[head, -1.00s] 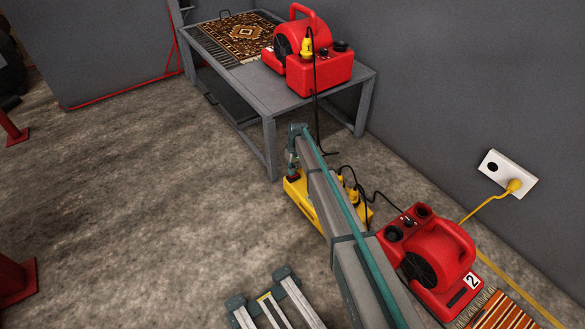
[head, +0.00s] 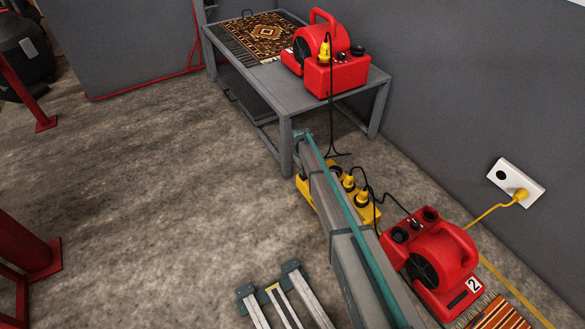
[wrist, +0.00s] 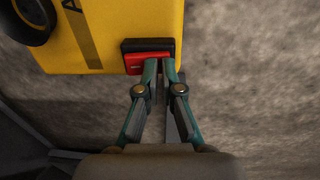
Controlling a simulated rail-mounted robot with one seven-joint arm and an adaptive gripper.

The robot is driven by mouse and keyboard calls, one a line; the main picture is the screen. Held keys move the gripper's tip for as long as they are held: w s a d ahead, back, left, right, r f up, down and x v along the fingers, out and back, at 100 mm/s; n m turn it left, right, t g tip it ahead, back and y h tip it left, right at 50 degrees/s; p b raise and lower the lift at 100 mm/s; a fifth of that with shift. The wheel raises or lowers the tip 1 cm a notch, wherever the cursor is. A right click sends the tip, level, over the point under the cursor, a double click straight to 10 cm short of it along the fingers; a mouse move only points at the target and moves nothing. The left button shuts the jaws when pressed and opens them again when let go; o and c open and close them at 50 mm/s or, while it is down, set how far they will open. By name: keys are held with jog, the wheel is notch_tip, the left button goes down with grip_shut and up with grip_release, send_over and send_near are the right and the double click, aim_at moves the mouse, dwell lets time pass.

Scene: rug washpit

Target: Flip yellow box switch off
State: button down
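The yellow box (head: 306,198) sits on the floor, partly hidden behind my arm in the head view. Black and yellow plugs stand in its top. In the wrist view the yellow box (wrist: 105,45) fills the upper left. Its red rocker switch (wrist: 133,66) sits in a black frame near the box's edge. My gripper (wrist: 161,64) has its fingertips together over the right part of the switch, covering it; I cannot tell whether they touch it. Nothing shows held between them. In the head view the gripper is hidden by the arm.
A red blower (head: 438,258) marked 2 stands right of the box, with cords between. A grey table (head: 268,90) behind bears a rug (head: 262,38) and another red blower (head: 322,45). A wall socket (head: 515,180) holds a yellow plug.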

jog(key=shift+s+a+f, duration=0.1)
jog(key=shift+f, duration=0.35)
